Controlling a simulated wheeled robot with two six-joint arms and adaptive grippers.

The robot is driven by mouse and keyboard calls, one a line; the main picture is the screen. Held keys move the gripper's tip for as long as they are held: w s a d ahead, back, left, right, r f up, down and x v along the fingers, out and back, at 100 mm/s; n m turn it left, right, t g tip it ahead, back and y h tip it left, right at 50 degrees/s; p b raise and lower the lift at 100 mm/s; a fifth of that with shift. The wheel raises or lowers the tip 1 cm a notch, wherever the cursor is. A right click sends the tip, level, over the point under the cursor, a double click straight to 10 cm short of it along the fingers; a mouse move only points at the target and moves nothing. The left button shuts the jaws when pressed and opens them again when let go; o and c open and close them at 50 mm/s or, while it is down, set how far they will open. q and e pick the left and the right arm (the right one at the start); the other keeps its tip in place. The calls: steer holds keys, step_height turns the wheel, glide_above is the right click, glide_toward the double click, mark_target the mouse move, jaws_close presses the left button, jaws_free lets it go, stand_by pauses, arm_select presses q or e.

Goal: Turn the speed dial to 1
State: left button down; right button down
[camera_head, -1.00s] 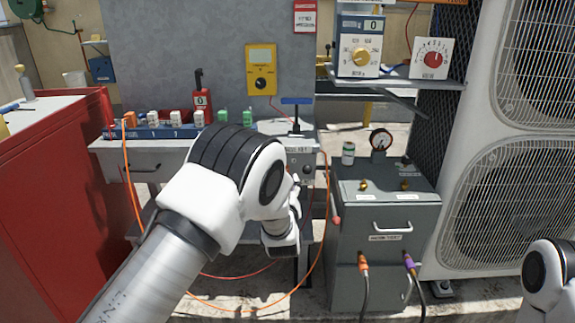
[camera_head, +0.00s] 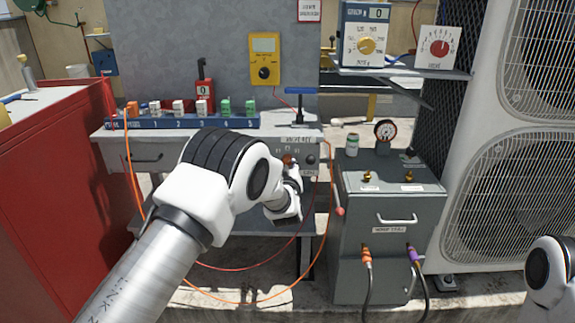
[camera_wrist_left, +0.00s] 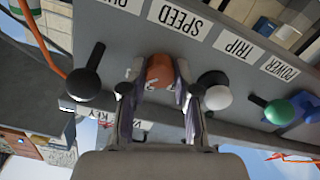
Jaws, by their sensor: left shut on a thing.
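The speed dial is an orange-brown knob (camera_wrist_left: 159,70) beside the SPEED label (camera_wrist_left: 180,19) in the left wrist view, which shows the panel upside down. My left gripper (camera_wrist_left: 160,88) has a finger on each side of this knob and is shut on it. In the head view my left gripper (camera_head: 293,172) is at the small panel under the bench top, with the knob (camera_head: 288,159) just showing at its tips. The dial's numbers and pointer are hidden or too small to read. My right gripper is out of view; only part of my right arm shows.
In the left wrist view a black knob (camera_wrist_left: 88,76) sits on one side, a white knob (camera_wrist_left: 214,91) and a green knob (camera_wrist_left: 279,111) on the other. An orange cable (camera_head: 320,230) hangs near my left arm. A grey cart (camera_head: 388,235) stands to the right.

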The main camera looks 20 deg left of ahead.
arm_select(q)
steer(key=shift+n, duration=0.3)
steer(key=n, duration=0.8)
steer(key=shift+n, duration=0.4)
steer(key=n+b, duration=0.1)
steer(key=n, duration=0.3)
steer(key=shift+n, duration=0.3)
steer(key=shift+n+b, duration=0.35)
steer(key=shift+n, duration=1.65)
steer(key=c, duration=0.9)
jaws_free()
steer(key=shift+o, duration=0.2)
